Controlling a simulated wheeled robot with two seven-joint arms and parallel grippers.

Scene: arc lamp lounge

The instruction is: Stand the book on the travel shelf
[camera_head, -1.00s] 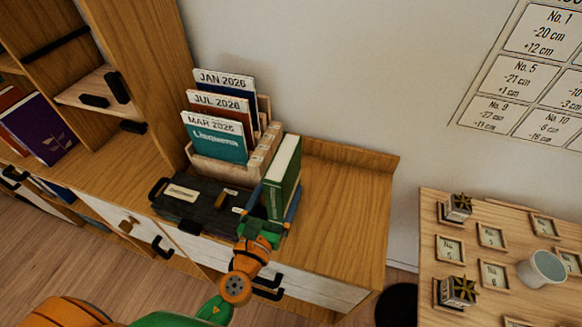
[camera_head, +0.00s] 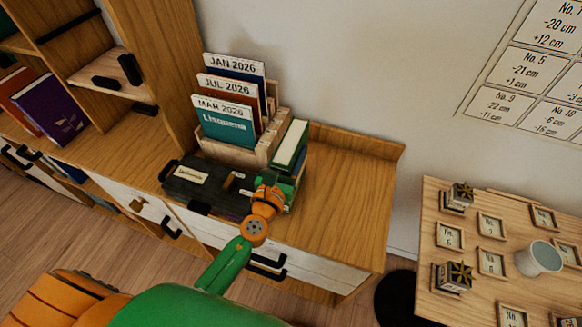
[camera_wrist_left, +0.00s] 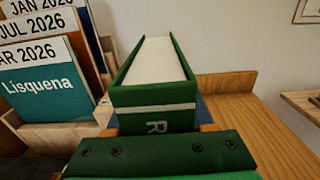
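The green book (camera_head: 291,143) is upright, pale page edges up, at the right of the calendar holder on the wooden cabinet. In the left wrist view the book (camera_wrist_left: 153,118) fills the middle, its spine marked with an R facing me. My left gripper (camera_head: 272,184) is at the spine, hiding the book's lower part. In the wrist view, orange finger parts show at both sides of the spine; whether they press on it is unclear. Something blue shows low beside the book. No label reading travel is legible. My right gripper is out of view.
A wooden holder (camera_head: 268,150) carries upright JAN, JUL and MAR 2026 volumes. A dark case (camera_head: 197,184) lies in front of it. The cabinet top (camera_head: 345,190) is clear at the right. A bookcase with a purple book (camera_head: 50,110) stands left; a small table (camera_head: 478,212) stands right.

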